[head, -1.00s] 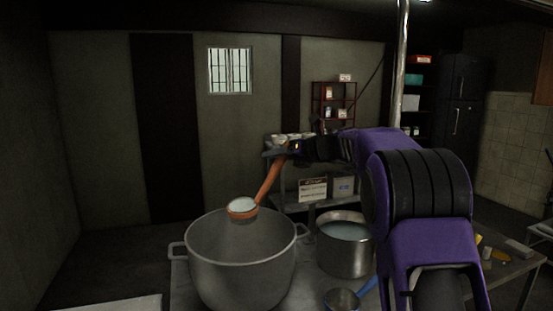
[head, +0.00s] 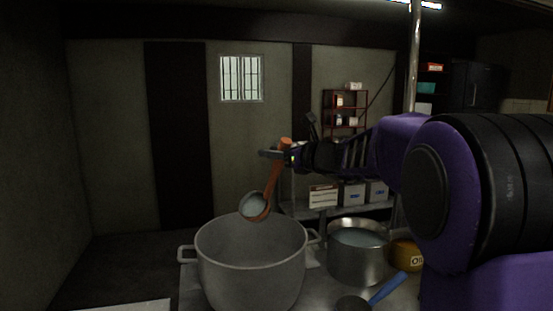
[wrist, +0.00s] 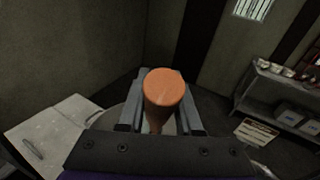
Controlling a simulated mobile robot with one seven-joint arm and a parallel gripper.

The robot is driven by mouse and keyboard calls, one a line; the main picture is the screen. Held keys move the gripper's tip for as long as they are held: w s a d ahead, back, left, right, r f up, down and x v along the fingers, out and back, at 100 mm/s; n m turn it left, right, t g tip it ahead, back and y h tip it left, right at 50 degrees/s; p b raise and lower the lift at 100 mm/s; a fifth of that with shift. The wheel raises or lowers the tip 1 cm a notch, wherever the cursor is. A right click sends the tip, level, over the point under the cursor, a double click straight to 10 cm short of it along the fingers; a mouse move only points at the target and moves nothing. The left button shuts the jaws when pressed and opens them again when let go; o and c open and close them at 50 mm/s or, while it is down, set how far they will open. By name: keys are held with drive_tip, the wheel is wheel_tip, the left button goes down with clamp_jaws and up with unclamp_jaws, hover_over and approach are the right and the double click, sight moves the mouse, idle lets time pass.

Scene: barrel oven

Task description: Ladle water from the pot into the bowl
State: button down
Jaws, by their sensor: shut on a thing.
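My gripper (head: 275,154) is shut on the orange handle of a ladle (head: 272,178). The handle's end also shows between the fingers in the wrist view (wrist: 165,90). The ladle's cup (head: 254,207) hangs above the rim of a large grey two-handled pot (head: 250,270). The cup is tilted, its opening partly facing the head camera, with something pale inside. No liquid is clearly visible in the large pot; its bottom is hidden. A smaller steel pot (head: 357,262) to its right holds pale water (head: 358,238). I cannot tell which vessel is the bowl.
A second ladle with a blue handle (head: 388,290) lies in front of the steel pot. A yellow container (head: 405,255) stands right of it. A metal shelf with boxes (head: 323,196) is behind. My arm covers the right side.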

drive_tip(key=s+a+f+n+t+y+b, duration=0.1)
drive_tip(key=s+a+f+n+y+b, duration=0.3)
drive_tip(key=s+f+n+b, duration=0.4)
drive_tip(key=shift+s+a+f+n+y+b, duration=0.4)
drive_tip(key=shift+s+a+f+n, duration=0.5)
drive_tip(key=shift+s+n, duration=1.45)
drive_tip(key=shift+w+n, duration=0.25)
drive_tip(key=shift+w, duration=0.1)
